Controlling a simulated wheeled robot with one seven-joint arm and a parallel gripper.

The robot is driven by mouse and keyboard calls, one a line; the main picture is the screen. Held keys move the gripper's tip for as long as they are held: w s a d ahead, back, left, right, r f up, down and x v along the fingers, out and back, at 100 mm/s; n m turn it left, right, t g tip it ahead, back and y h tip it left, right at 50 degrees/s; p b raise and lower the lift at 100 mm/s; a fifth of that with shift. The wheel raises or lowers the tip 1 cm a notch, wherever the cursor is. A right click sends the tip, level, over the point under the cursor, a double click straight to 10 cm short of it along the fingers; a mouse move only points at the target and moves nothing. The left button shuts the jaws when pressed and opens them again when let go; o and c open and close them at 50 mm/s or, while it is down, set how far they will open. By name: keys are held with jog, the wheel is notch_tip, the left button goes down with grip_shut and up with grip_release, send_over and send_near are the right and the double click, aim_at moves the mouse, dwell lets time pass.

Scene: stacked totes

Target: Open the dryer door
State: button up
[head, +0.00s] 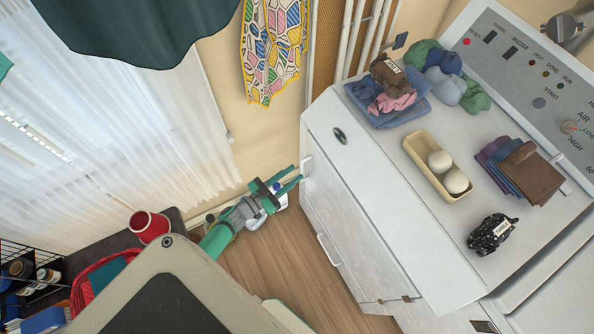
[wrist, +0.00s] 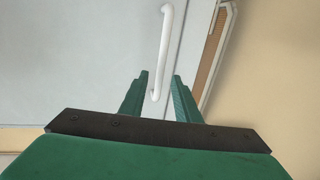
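The white dryer (head: 440,210) stands at the right, its front facing lower left. Its front door panel (head: 335,210) looks closed. A white bar handle (head: 328,250) sits low on the front, and a small white handle-like part (head: 306,167) shows near the front's far edge. My green gripper (head: 290,183) is beside that far part, fingers pointing at the dryer front. In the wrist view a white handle (wrist: 163,45) runs upright on the pale panel. Its lower end appears between the open fingers (wrist: 160,82); I cannot tell whether they touch it.
Folded clothes (head: 385,100), a tray with two white balls (head: 420,150), more cloths (head: 540,175) and a black patterned item (head: 490,233) lie on the dryer top. A red cup (head: 149,226) stands on a dark surface at left. Wood floor (head: 270,265) is clear before the dryer.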

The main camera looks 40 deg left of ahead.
jog(key=shift+w+d, duration=0.15)
jog(key=shift+w, duration=0.6)
jog(key=shift+w+d, duration=0.15)
jog(key=shift+w, duration=0.55)
grip_shut()
jog(key=shift+s, duration=0.1)
